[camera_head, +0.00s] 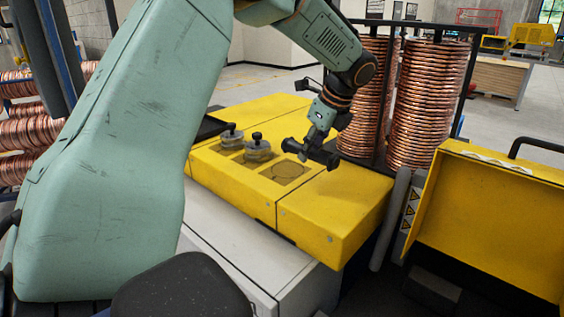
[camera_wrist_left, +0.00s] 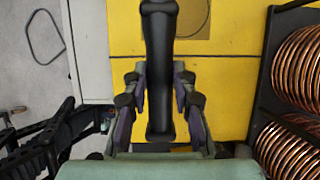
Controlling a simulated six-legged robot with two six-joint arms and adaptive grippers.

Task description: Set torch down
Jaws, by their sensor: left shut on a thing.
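The torch (camera_head: 312,154) is black and lies roughly level in my left gripper (camera_head: 320,134), above the yellow machine top. In the left wrist view the torch (camera_wrist_left: 158,50) runs lengthwise between the two fingers of my left gripper (camera_wrist_left: 159,92), which are shut on its body. Below it is the yellow machine top (camera_head: 330,208) with a square recess panel (camera_head: 285,172) that has a round outline and holds nothing. I cannot tell the exact gap between torch and surface. My right gripper is in neither view.
Two glass-like pots with black knobs (camera_head: 257,149) (camera_head: 231,136) stand on panels left of the empty one. Tall copper coil stacks (camera_head: 427,105) on a black rack stand behind and right. A raised yellow cover (camera_head: 490,210) is at the right.

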